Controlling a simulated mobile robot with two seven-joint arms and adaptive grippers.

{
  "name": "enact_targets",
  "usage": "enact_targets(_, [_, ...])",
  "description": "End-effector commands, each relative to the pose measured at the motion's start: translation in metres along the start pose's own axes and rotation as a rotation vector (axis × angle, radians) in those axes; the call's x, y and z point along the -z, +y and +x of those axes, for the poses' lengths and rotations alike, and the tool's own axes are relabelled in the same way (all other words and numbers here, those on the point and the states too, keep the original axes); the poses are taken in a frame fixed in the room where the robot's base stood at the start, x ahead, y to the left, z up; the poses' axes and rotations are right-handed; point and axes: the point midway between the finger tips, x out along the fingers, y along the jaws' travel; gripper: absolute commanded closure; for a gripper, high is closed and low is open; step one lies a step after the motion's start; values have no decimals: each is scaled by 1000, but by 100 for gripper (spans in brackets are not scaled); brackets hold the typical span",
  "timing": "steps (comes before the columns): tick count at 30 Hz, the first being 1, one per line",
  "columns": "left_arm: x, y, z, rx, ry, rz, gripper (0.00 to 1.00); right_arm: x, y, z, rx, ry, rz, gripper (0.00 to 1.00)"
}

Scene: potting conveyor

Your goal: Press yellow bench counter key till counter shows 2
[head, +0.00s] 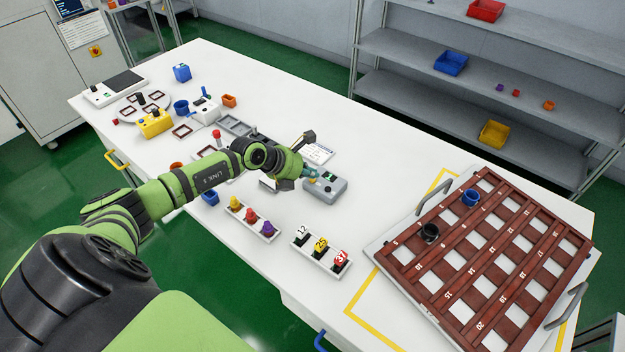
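A small grey box (331,190) with a dark green display on top stands near the middle of the white bench. It looks like the bench counter; its digits are too small to read. A small yellowish spot, perhaps the key, shows on its left part beside my gripper. My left gripper (312,171) reaches in from the left, its teal end at the box's left side, touching or just above it. The arm and wrist hide part of the box, and I cannot tell whether the fingers are open or shut. My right gripper is out of view.
A rack of coloured plugs (255,223) and a rack of numbered pieces (321,252) stand in front of the box. A brown grid tray (464,249) with grey handles lies to the right.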

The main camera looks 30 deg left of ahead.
Motion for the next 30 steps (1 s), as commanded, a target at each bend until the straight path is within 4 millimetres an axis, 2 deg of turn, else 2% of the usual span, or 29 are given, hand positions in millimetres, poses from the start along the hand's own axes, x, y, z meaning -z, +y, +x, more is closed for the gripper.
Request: enact_targets(30, [6, 2, 6, 0, 0, -1, 100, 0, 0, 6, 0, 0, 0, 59])
